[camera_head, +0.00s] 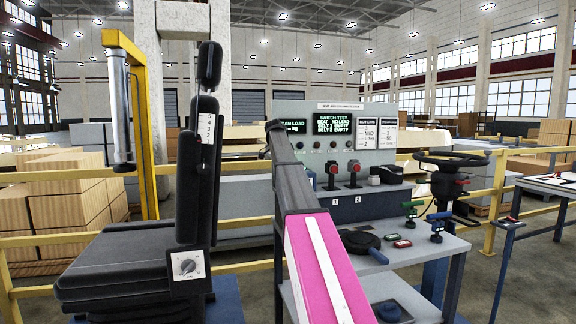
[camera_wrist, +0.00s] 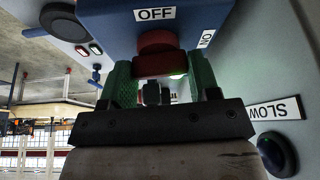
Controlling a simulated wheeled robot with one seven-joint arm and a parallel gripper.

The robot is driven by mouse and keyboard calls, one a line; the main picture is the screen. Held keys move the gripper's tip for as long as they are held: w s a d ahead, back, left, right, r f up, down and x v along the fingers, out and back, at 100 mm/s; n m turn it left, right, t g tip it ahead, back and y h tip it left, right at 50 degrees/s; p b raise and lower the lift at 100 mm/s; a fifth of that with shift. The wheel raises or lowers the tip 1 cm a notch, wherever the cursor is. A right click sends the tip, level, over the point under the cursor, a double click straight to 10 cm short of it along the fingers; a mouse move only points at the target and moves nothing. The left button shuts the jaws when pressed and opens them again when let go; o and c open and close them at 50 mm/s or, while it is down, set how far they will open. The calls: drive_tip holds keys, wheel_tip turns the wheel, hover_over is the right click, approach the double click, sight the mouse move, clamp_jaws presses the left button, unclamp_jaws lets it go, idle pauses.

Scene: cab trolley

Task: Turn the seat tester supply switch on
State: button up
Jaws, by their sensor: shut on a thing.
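In the wrist view, a red switch knob (camera_wrist: 157,42) stands on a blue housing (camera_wrist: 110,22). An OFF label (camera_wrist: 155,14) is above the knob and a turned ON label (camera_wrist: 206,38) is to its right. My gripper (camera_wrist: 160,68) has its green fingers on either side of the knob's red grip bar and is shut on it. Part of the knob is hidden by the fingers, and I cannot tell exactly which label it points to. In the head view, my dark and pink arm reaches to the grey tester console (camera_head: 377,139), and my gripper is hidden.
Two red-topped controls (camera_head: 353,170) stand on the console front, with a lit screen (camera_head: 335,127) above. A black seat (camera_head: 135,262) is at left. A steering wheel (camera_head: 450,160) is at right. A dark round button (camera_wrist: 277,155) and a SLOW label (camera_wrist: 273,111) sit close to my gripper.

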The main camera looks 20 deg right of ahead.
drive_tip(key=shift+m+g, duration=0.3)
drive_tip(key=shift+m, duration=0.4)
drive_tip(key=o, duration=0.9)
drive_tip(key=shift+r, duration=0.15)
drive_tip(key=v, duration=1)
drive_tip(key=shift+a+r, duration=0.1)
drive_tip(key=shift+r, duration=0.2)
